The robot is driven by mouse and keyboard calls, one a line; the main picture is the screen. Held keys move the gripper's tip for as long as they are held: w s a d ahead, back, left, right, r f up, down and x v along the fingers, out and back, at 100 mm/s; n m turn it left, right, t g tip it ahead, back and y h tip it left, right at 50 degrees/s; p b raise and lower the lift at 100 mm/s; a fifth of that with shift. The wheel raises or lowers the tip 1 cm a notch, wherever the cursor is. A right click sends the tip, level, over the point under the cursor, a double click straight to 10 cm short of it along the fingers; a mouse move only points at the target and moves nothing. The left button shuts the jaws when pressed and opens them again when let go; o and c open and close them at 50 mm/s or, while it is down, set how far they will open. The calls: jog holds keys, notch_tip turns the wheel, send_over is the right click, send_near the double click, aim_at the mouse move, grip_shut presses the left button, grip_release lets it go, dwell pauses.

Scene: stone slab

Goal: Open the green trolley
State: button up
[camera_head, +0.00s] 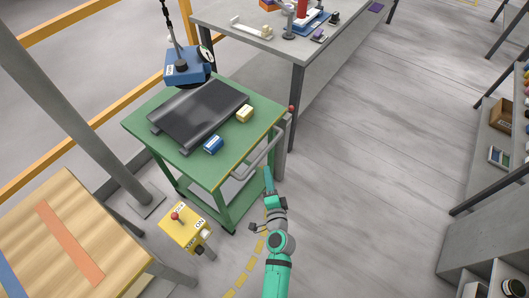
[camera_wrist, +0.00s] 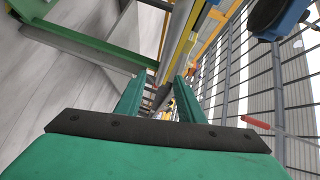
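The green trolley (camera_head: 188,160) stands in the middle of the head view, with a flat green top and a lower shelf. A grey bar handle (camera_head: 262,153) sticks out from its right side. My gripper (camera_head: 268,172) is beside the handle, near its lower end; whether it touches cannot be told. In the wrist view my gripper (camera_wrist: 162,80) has its two green fingers apart. A grey bar, seemingly the handle (camera_wrist: 181,30), runs from the top toward the gap between them. Green trolley framing (camera_wrist: 85,45) shows at the upper left.
A yellow switch box (camera_head: 184,231) stands at the lower left, beside a wooden table (camera_head: 60,240). A grey workbench (camera_head: 300,48) stands behind. The floor to the right (camera_head: 380,160) is clear.

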aim_at(264, 152)
jog(key=x, duration=0.8)
jog(key=r+x, duration=0.1)
jog(key=x, duration=0.3)
jog(key=shift+w, duration=0.3)
jog(key=shift+c, duration=0.3)
grip_shut()
